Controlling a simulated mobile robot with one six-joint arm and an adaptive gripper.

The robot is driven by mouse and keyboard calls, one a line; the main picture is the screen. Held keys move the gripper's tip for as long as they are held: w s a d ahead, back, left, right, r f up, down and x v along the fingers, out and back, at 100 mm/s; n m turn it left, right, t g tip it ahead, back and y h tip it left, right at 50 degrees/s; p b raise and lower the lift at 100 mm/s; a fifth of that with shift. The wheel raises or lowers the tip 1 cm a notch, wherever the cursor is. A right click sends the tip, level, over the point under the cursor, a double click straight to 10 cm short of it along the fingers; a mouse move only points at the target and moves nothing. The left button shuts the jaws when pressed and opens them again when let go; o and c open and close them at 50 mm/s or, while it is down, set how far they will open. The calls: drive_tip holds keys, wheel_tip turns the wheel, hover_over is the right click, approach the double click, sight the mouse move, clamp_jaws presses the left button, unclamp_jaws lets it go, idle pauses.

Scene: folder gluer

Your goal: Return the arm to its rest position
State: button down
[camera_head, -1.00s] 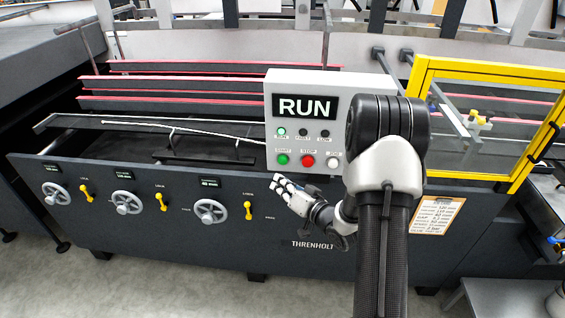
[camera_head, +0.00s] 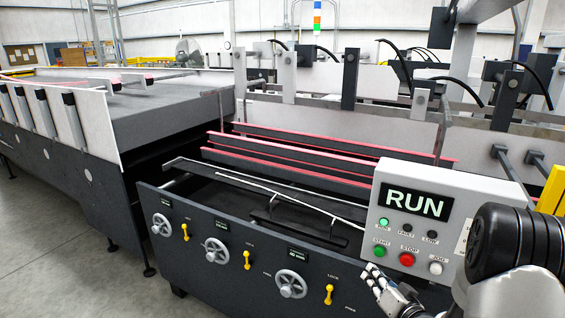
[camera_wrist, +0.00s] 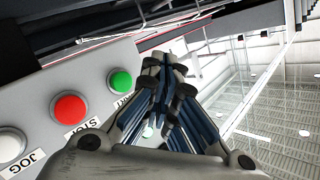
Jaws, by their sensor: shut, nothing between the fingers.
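My gripper (camera_head: 376,279) is at the lower right of the head view, just below the control panel (camera_head: 447,192). It is shut and empty; its closed fingers (camera_wrist: 165,62) also show in the wrist view. The panel reads RUN, and its lamp at the upper left is lit green. The green START button (camera_head: 380,252), red STOP button (camera_head: 407,259) and white JOG button (camera_head: 435,268) are on its lower part. In the wrist view the fingers are beside the green button (camera_wrist: 120,81), and I cannot tell if they touch anything. My arm is partly cut off at the right edge.
The machine's front panel carries several handwheels (camera_head: 216,250) and yellow lock levers (camera_head: 247,260). Red-edged rails (camera_head: 300,150) lie behind it. A yellow guard frame (camera_head: 553,190) stands at the right edge. The grey floor (camera_head: 90,265) at the lower left is clear.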

drive_tip(key=s+a+r+n+g+h, duration=0.1)
drive_tip(key=s+a+r+g+h, duration=0.15)
drive_tip(key=r, duration=0.35)
drive_tip(key=s+a+r+n+g+h, duration=0.1)
drive_tip(key=s+r+g+h, duration=0.25)
drive_tip(key=r, duration=0.35)
drive_tip(key=s+a+n+g+y, duration=0.1)
drive_tip(key=s+a, duration=0.3)
drive_tip(key=s, duration=0.4)
drive_tip(key=s+a+r+n+g+y, duration=0.1)
drive_tip(key=s+a, duration=0.3)
drive_tip(key=s, duration=0.5)
drive_tip(key=s+a+r+g+y, duration=0.1)
drive_tip(key=s+a+g, duration=0.2)
drive_tip(key=s, duration=0.6)
drive_tip(key=shift+s+a+n, duration=0.25)
drive_tip(key=shift+a+n, duration=0.15)
drive_tip(key=shift+a, duration=0.3)
drive_tip(key=shift+r, duration=0.15)
